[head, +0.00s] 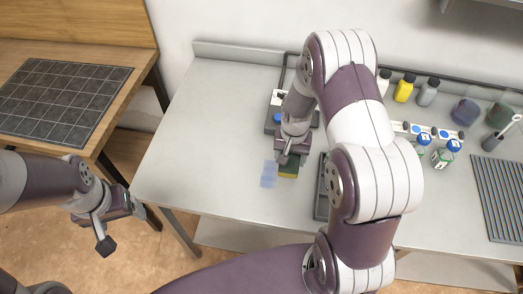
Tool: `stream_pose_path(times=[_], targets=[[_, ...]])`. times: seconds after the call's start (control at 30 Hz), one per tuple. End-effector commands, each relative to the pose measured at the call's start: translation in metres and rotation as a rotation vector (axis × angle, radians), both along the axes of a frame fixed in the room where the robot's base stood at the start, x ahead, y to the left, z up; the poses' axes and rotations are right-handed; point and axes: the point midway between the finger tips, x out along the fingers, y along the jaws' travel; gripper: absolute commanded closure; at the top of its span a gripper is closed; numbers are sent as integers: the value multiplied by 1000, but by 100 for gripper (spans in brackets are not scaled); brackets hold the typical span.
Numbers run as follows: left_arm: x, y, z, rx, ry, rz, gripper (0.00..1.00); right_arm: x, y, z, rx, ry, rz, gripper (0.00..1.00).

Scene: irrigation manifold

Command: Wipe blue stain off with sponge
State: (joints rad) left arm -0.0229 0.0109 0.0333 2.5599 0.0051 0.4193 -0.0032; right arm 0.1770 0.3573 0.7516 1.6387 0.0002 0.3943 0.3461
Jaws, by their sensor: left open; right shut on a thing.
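A pale blue stain (268,174) lies on the light grey worktop (190,135), near its front edge. My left gripper (122,226) is open and empty, off the worktop to the left, above the floor.
Behind my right gripper is a dark device with a blue part (276,118). Bottles, including a yellow one (404,88), and blue-capped bottles (444,153) stand right of my arm. A ribbed grey mat (498,195) lies far right. The worktop left of the stain is clear.

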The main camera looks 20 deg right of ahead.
Motion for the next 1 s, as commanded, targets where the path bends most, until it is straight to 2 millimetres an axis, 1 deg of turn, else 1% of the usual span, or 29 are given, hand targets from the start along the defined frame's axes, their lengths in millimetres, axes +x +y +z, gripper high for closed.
stream_pose_path(times=[0.03, 0.33, 0.43, 1.0], targets=[[0, 0, 8, 0, 0, 0, 20, 1, 0, 9, 0, -1, 0, 69], [0, 0, 28, 0, 0, 0, 20, 5, -2, 33, 0, 0, 3, 69], [0, 0, 30, 0, 0, 0, 20, 5, -2, 35, 0, 0, 3, 69], [0, 0, 28, 0, 0, 0, 20, 5, -3, 33, 0, 2, 1, 69]])
